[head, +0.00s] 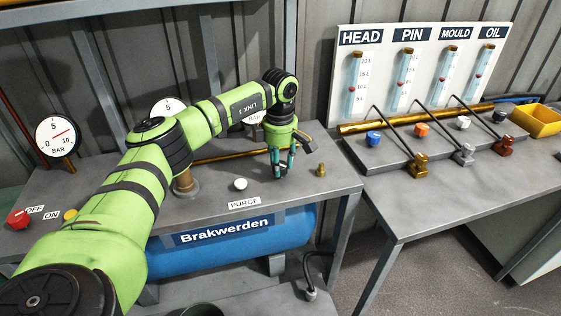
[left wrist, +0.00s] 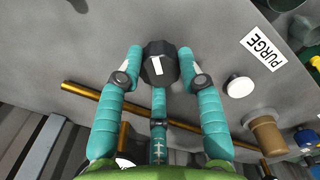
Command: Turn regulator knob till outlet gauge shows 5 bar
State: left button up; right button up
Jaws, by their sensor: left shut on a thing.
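The black regulator knob (left wrist: 161,70) with a white mark sits between the teal fingers of my left gripper (left wrist: 161,62) in the left wrist view. The gripper is shut on the knob, with a finger on either side. In the head view my left gripper (head: 283,168) points down at the bench, and its fingers mostly hide the knob. A round bar gauge (head: 57,137), marked 0, 5 and 10, stands at the left with a red needle. A second gauge (head: 166,106) is mostly hidden behind my arm, and its needle cannot be read. My right gripper is not in view.
A white button (head: 240,184) beside the PURGE label (head: 245,203) is left of my gripper. A brass fitting (head: 320,170) stands to its right. A red knob (head: 18,219) is at far left. A second bench (head: 400,207) holds levers and a yellow bin (head: 538,121).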

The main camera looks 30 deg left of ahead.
pick_arm(q)
jog(key=shift+s+a+f, duration=0.2)
jog(key=o, duration=1.1)
jog(key=shift+o, duration=0.2)
jog(key=shift+r, duration=0.1)
jog(key=shift+w+r, duration=0.15)
jog(key=shift+r, duration=0.25)
notch_tip(320, 180, up, 11)
jog(key=shift+r, duration=0.15)
